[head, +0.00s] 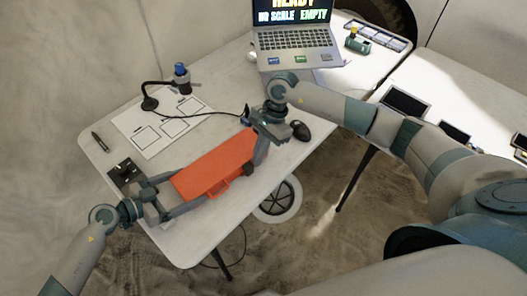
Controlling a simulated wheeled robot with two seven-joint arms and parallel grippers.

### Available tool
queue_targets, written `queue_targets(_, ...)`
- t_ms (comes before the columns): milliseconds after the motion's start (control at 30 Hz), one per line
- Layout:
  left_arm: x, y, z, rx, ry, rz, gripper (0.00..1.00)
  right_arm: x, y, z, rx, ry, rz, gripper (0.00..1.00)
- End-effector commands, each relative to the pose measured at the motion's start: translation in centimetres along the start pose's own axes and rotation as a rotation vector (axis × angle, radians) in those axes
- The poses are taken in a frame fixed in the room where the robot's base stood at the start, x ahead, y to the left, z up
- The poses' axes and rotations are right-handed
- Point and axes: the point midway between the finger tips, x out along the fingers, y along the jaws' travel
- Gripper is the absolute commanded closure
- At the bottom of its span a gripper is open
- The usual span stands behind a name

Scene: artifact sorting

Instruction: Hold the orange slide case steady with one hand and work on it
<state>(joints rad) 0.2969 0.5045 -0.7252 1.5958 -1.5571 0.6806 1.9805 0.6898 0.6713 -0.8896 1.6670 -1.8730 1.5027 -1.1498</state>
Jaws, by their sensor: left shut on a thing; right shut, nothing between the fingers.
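The orange slide case (214,163) lies on the white table near its front edge, long side running from lower left to upper right. A handle shows on its front side. My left gripper (187,190) is at the case's left end, its fingers shut on it from either side. My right gripper (259,158) is at the case's right end, pointing down, shut with nothing between its fingers. Whether it touches the case I cannot tell. The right gripper and arm hide part of that end.
A white sheet with outlined boxes (155,139) lies behind the case. A small stand with a blue-topped device (181,77), a black box (124,172), a pen (101,141), a black mouse (300,131) and a laptop (298,58) are around. The table's front edge is close.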

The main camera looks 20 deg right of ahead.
Motion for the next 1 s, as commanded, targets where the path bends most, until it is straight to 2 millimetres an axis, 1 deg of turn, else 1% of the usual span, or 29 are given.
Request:
queue_targets(33, 0.2, 0.1, -0.1, 0.000, 0.004, 0.000, 0.57, 0.2, 0.0, 0.6, -0.006, -0.011, 0.002, 1.00)
queue_targets(233, 0.2, 0.1, -0.2, -0.001, 0.004, 0.001, 0.57, 0.2, 0.0, 0.7, -0.008, -0.014, 0.003, 1.00)
queue_targets(367, 0.3, 0.1, -0.2, -0.001, 0.005, 0.001, 0.57, 0.1, 0.0, 0.4, -0.008, -0.014, 0.003, 1.00)
queue_targets(467, 0.3, 0.2, -0.2, -0.001, 0.005, 0.001, 0.57, -0.2, 0.0, -0.4, -0.007, -0.011, 0.002, 1.00)
queue_targets(667, 0.2, 0.1, -0.2, -0.001, 0.004, 0.001, 0.57, -1.2, 0.0, -3.1, 0.000, -0.003, 0.001, 1.00)
queue_targets(700, 0.2, 0.1, -0.2, -0.002, 0.004, 0.001, 0.57, -1.5, 0.0, -3.9, 0.001, -0.001, 0.001, 1.00)
queue_targets(1000, 0.1, 0.1, -0.1, -0.002, 0.003, 0.000, 0.57, -7.5, -0.1, -3.7, -0.002, -0.001, -0.003, 1.00)
